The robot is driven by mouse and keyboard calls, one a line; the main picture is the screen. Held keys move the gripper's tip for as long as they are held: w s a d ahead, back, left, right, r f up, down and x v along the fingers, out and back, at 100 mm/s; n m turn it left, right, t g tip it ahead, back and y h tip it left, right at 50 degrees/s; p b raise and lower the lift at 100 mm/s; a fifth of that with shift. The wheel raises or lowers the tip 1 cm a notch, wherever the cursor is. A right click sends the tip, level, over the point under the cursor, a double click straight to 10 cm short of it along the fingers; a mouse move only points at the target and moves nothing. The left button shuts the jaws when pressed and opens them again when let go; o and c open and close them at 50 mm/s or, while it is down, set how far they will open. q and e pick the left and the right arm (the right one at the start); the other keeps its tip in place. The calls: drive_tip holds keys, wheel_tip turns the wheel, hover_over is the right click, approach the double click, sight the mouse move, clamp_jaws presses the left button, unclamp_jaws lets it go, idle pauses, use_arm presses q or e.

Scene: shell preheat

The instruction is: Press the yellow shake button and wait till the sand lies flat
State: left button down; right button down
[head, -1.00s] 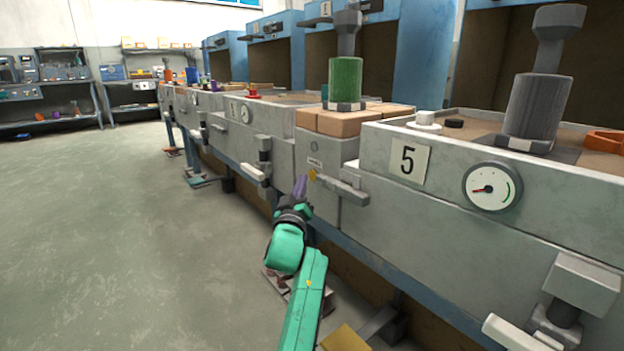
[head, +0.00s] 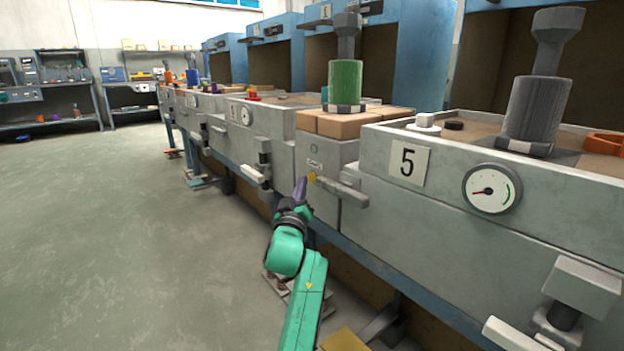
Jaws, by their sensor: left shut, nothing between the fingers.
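The yellow shake button (head: 311,177) sits on the front of the grey cabinet (head: 325,205) between two sand boxes, under a small label. My left gripper (head: 301,186) is shut and empty, its purple fingertips pointing up just left of the button. I cannot tell whether the tips touch it. The sand (head: 478,135) in box 5 shows only as a thin strip behind the front wall, so its flatness is hard to judge. My right gripper is not in view.
A grey handle (head: 340,190) sticks out just right of the button. Box 5 (head: 375,150) has a gauge (head: 491,188) and a lever clamp (head: 570,295) at right. Bricks (head: 350,122) and a green cylinder (head: 345,82) stand above the cabinet. Open floor (head: 120,240) lies at left.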

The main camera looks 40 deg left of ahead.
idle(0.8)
use_arm(q)
drive_tip(key=shift+w+d, duration=0.15)
drive_tip(key=shift+w, duration=0.3)
drive_tip(key=shift+w+d+b, duration=0.1)
drive_tip(key=shift+w+b, duration=0.3)
drive_tip(key=shift+b, duration=0.05)
idle(0.6)
drive_tip(key=shift+s+a+p, duration=0.2)
drive_tip(key=shift+s+p, duration=0.6)
drive_tip(key=shift+p, duration=0.05)
